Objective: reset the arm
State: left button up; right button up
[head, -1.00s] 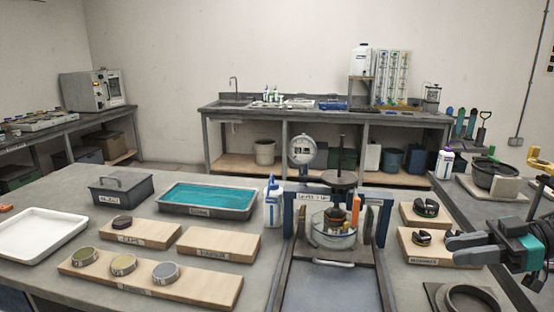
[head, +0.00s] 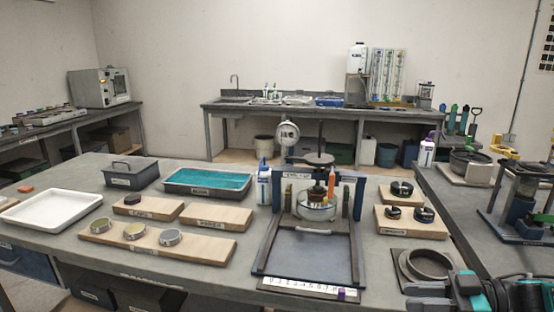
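My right gripper (head: 424,296) is at the bottom right, low in front of the dark ring on a square plate (head: 427,265). Its two grey fingers point left with a gap between them, and I see nothing held. Part of it is cut off by the lower picture edge. My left gripper is not in view. The bench (head: 262,212) carries a blue-framed press stand (head: 351,200) with a glass bowl (head: 317,207) and a round dial (head: 288,134).
Wooden blocks with dark round pieces (head: 411,229) stand behind my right gripper. At the right are a black pan (head: 470,163) and another dark stand (head: 522,195). A white tray (head: 52,211) and a teal-filled tray (head: 208,182) lie left. A numbered strip (head: 308,289) lies at the front.

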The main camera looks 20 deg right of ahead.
jog(key=s+a+f+m+h, duration=0.2)
jog(key=a+f+m+h, duration=0.1)
jog(key=a+f, duration=0.3)
jog(key=s+a+f+m+t+h, duration=0.1)
jog(key=s+a+f+m+h, duration=0.2)
jog(key=a+f, duration=0.4)
jog(key=s+a+f+m+t+h, duration=0.1)
jog(key=s+a+f+m+h, duration=0.1)
jog(key=a+f+h, duration=0.3)
jog(key=a+f, duration=0.1)
jog(key=a, duration=0.2)
jog(key=shift+s+a+f+m, duration=0.2)
jog(key=shift+s+a+m, duration=0.1)
jog(key=shift+s+m, duration=0.1)
